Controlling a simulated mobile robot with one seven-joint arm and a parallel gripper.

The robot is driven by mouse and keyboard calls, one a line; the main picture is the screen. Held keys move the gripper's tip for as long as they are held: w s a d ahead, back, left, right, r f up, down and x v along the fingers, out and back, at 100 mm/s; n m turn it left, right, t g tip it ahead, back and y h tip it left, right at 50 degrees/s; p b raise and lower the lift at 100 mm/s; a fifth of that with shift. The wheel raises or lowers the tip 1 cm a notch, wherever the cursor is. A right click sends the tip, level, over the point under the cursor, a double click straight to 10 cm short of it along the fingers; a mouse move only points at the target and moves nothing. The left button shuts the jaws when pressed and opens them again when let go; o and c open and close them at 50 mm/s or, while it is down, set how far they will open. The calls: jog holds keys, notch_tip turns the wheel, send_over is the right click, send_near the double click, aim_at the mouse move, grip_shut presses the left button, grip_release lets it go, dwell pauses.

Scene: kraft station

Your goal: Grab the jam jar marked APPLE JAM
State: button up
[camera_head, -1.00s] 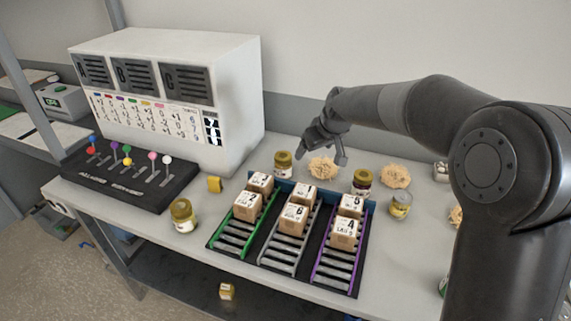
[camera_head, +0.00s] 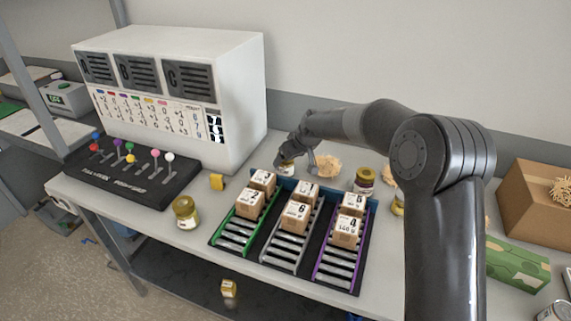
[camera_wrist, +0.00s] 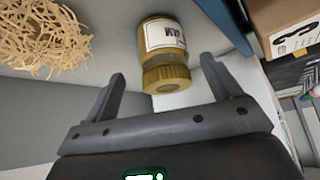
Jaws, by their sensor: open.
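My gripper (camera_head: 296,166) is open at the back of the table, over a gold-lidded jar (camera_head: 287,171) behind the tray. In the wrist view the open fingers (camera_wrist: 163,70) are either side of the same jar's gold lid (camera_wrist: 166,76), with gaps on both sides. Its white label (camera_wrist: 164,34) appears upside down; part of it looks like JAM, but the flavour is not readable. Other jars are a yellowish one (camera_head: 186,212) at the front left, a dark one (camera_head: 364,181) right of the tray's back, and one (camera_head: 398,204) partly hidden by my arm. Their labels are unreadable.
A black tray (camera_head: 216,243) with green, grey and purple racks holds several small boxes (camera_head: 294,216). A straw pile (camera_head: 328,165) lies right of my gripper. A white machine (camera_head: 190,70) and lever panel (camera_head: 130,185) stand left. A cardboard box (camera_head: 530,205) stands right.

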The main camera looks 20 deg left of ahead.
jog(key=x, duration=0.4)
jog(key=shift+s+a+f, duration=0.1)
jog(key=shift+a+f, duration=0.05)
jog(key=shift+a, duration=0.1)
jog(key=c, duration=1.4)
